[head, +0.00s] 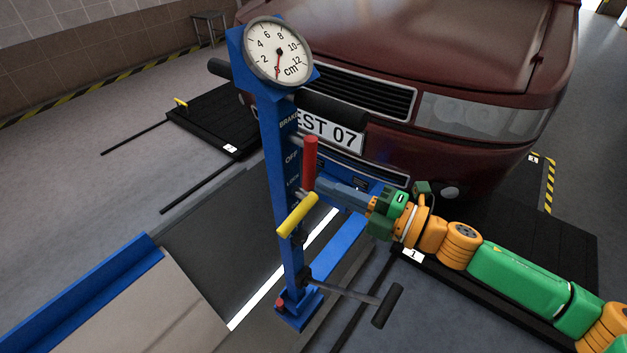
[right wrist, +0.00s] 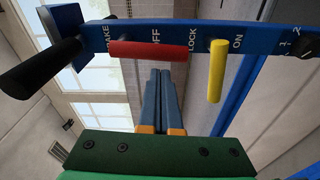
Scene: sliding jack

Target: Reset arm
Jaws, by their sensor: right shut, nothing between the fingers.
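The blue jack column (head: 273,145) stands upright in the head view, with a round dial gauge (head: 279,50) on top and its needle pointing down. A red lever handle (head: 310,160) and a lower, tilted yellow handle (head: 297,214) sit on its right side. The right wrist view shows the red handle (right wrist: 148,51) beside OFF and the yellow handle (right wrist: 217,72) near ON. My right gripper (head: 320,184) is shut and empty, its fingertips close to the lower end of the red handle. I cannot tell if they touch. My left gripper is out of view.
A dark red car (head: 440,50) stands close behind the column. Black grips stick out near the top (head: 330,108), and a black pedal bar (head: 387,305) sticks out at the base. A pit (head: 230,230) lies left of the column. Blue rails (head: 80,300) edge the pit.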

